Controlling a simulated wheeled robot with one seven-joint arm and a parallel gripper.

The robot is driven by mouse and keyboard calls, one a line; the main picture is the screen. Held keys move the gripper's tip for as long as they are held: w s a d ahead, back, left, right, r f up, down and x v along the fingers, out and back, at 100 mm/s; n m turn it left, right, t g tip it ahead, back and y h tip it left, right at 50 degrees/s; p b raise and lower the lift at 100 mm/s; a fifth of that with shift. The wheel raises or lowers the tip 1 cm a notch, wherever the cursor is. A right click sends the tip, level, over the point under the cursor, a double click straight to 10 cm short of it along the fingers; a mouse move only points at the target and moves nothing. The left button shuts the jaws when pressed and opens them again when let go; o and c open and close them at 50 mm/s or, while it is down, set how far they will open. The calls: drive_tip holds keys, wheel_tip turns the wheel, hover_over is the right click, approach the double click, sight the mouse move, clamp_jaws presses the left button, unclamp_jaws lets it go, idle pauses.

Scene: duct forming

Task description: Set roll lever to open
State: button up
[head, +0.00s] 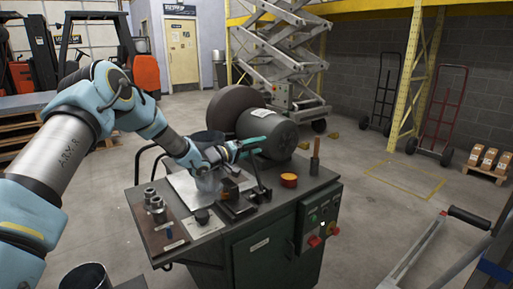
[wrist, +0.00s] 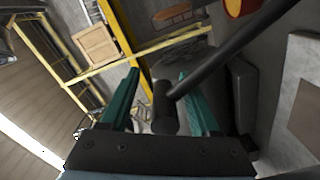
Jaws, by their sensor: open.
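The roll lever, a dark rod with a thick cylindrical grip, crosses the wrist view (wrist: 215,65) from upper right to the middle. In the head view its dark rod (head: 257,172) stands over the bench top by the black fixture. My gripper (head: 250,146) is at the top of the lever, with teal fingers spread. In the wrist view my gripper (wrist: 158,76) is open, and the lever's grip end lies between the fingers, closer to the right one. I cannot tell whether a finger touches it.
The green machine cabinet (head: 268,256) carries a large grey motor (head: 272,133) just behind my gripper. Metal cylinders (head: 156,205) stand at the left front. Open floor lies right of the cabinet.

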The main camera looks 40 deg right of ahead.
drive_tip(key=shift+r, duration=0.15)
drive_tip(key=a+b, duration=0.2)
drive_tip(key=a, duration=0.8)
drive_tip(key=shift+w+a+b, duration=0.35)
drive_tip(key=shift+a, duration=0.05)
